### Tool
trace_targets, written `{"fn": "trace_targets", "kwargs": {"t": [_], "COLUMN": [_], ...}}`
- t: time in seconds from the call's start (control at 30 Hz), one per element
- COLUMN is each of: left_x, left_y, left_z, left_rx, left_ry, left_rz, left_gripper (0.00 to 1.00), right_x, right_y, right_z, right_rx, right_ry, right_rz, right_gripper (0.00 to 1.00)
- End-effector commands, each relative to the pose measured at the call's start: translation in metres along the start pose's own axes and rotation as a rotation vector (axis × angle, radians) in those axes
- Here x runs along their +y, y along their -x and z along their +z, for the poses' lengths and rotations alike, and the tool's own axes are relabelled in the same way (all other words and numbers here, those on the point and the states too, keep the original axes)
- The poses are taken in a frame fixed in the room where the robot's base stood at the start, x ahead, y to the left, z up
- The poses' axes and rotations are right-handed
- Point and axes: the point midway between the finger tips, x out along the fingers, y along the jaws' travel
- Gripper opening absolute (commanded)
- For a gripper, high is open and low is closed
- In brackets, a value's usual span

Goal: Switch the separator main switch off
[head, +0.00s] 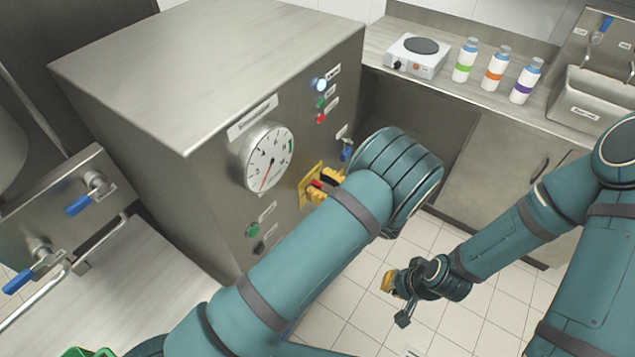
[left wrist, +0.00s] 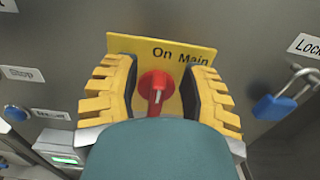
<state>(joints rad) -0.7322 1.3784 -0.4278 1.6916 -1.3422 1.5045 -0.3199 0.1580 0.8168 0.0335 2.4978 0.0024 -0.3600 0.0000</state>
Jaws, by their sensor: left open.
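The separator main switch is a red rotary knob (left wrist: 154,88) on a yellow plate (left wrist: 190,45) marked "On" and "Main". Its handle stands upright in the left wrist view. In the head view the yellow plate (head: 306,187) is on the front of the steel separator cabinet (head: 215,150). My left gripper (head: 325,185) is open at the switch. In the left wrist view its yellow-padded fingers (left wrist: 158,92) are on either side of the red knob, with gaps visible. My right gripper (head: 396,300) hangs over the floor, away from the cabinet, with its fingers apart and empty.
A blue padlock (left wrist: 274,106) hangs right of the switch. A gauge (head: 268,158), a green button (head: 252,230) and a black button (head: 259,248) share the panel. A counter behind holds a hotplate (head: 416,55) and three bottles (head: 495,67). Blue-handled valves (head: 78,205) are at left.

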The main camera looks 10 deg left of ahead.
Motion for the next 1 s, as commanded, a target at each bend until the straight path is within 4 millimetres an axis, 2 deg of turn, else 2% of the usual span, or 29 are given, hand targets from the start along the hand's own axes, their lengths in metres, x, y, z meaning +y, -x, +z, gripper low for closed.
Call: {"fn": "trace_targets", "kwargs": {"t": [0.03, 0.1, 0.13, 0.67, 1.0], "left_x": [0.0, 0.0, 0.0, 0.001, 0.006], "left_y": [0.0, 0.0, 0.0, -0.001, -0.001], "left_z": [0.0, 0.0, 0.0, -0.001, -0.003], "left_rx": [0.0, 0.0, 0.0, -0.001, -0.002], "left_ry": [0.0, 0.0, 0.0, 0.036, 0.253], "left_rz": [0.0, 0.0, 0.0, 0.002, 0.001], "left_gripper": [0.31, 0.07, 0.0, 0.0, 0.0], "right_x": [0.0, 0.0, 0.0, 0.002, 0.009], "right_y": [0.0, 0.0, 0.0, -0.004, -0.028], "right_z": [0.0, 0.0, 0.0, 0.001, 0.003], "right_rx": [0.0, 0.0, 0.0, 0.0, 0.0], "right_ry": [0.0, 0.0, 0.0, 0.0, 0.0], "right_rz": [0.0, 0.0, 0.0, 0.0, 0.004], "right_gripper": [0.0, 0.0, 0.0, 0.0, 0.0]}}
